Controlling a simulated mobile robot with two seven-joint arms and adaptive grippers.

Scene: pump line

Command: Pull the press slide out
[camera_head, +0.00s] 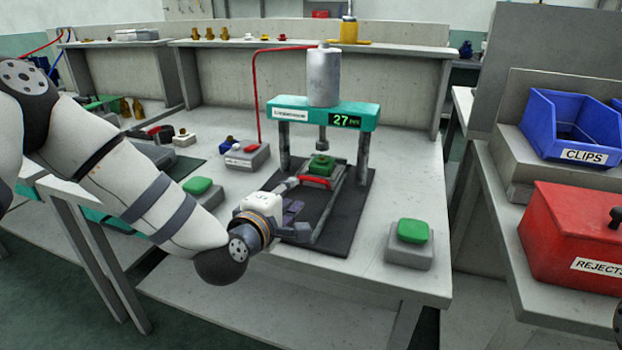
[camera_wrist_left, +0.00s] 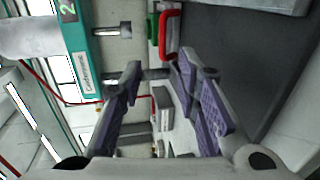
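The press has a teal crossbar (camera_head: 322,114) with a green "27" display and a grey cylinder (camera_head: 323,78) on top. Its slide carries a green block (camera_head: 320,165) and has a red handle (camera_head: 314,182) at its front, under the ram. The red handle also shows near the top of the left wrist view (camera_wrist_left: 170,35). My left gripper (camera_head: 300,204) is over the dark press mat, just in front of the handle. In the left wrist view its fingers (camera_wrist_left: 157,74) are apart, with nothing between the pads; the handle lies beyond the fingertips. My right gripper is not visible.
A green button box (camera_head: 410,243) stands at the table's front right, another (camera_head: 202,192) left of the press. A grey box with a red button (camera_head: 246,157) is behind my gripper. A blue bin (camera_head: 572,130) and red rejects box (camera_head: 575,235) stand on the right bench.

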